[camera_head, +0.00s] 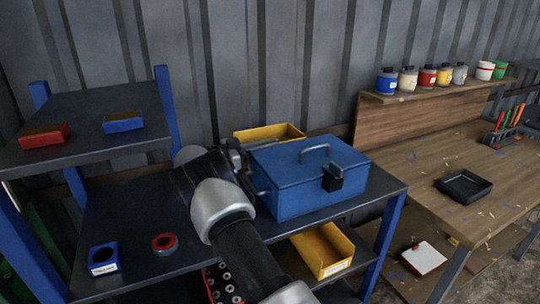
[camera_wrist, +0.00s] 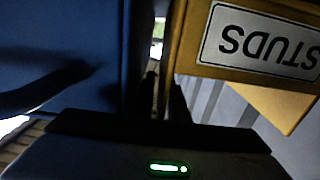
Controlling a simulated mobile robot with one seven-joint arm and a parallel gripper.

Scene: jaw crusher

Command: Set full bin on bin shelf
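A yellow bin (camera_head: 285,131) stands behind the blue toolbox on the middle shelf, partly hidden. In the wrist view a yellow bin with an upside-down "STUDS" label (camera_wrist: 185,45) fills the upper right, close to my gripper. My gripper (camera_head: 236,150) is at the left end of the toolbox, near the yellow bin, mostly hidden by my arm. In the wrist view its dark fingers (camera_wrist: 164,100) are near the bin's left edge, beside a blue surface. Whether they clasp the bin wall is too dark to tell. The bin's contents are not clear.
The blue padlocked toolbox (camera_head: 300,185) crowds my gripper. A second yellow bin (camera_head: 325,248) sits on the lower shelf. A blue bin (camera_head: 104,259) and a red ring (camera_head: 164,243) are on the middle shelf. Red (camera_head: 45,136) and blue (camera_head: 123,122) bins are on the upper shelf.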

